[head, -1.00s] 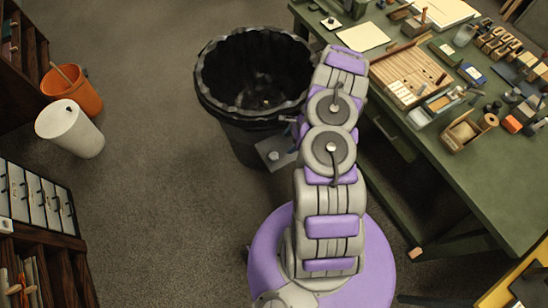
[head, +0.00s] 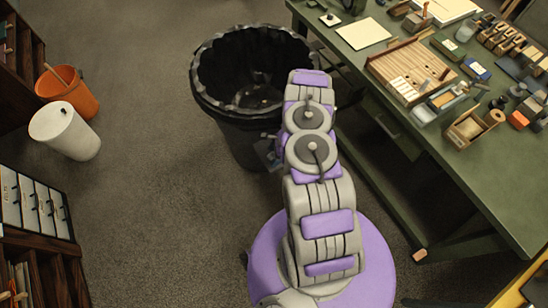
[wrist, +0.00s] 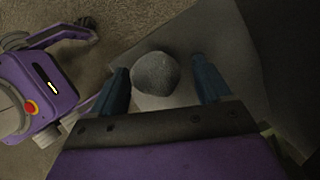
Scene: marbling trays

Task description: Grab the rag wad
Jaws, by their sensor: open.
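The rag wad (wrist: 155,73) is a rough grey ball in the wrist view, resting on a flat grey surface (wrist: 190,38) with a paler patch under it. My gripper (wrist: 160,66) is open, its two blue fingers on either side of the wad, with a visible gap on the right and a narrower one on the left. I cannot tell how far above the surface the fingertips are. In the head view my arm hides the wad and most of the gripper, beside the black bin.
A black-lined bin (head: 215,105) stands left of my arm. A green workbench (head: 460,175) with tools and blocks fills the right. The floor between is clear.

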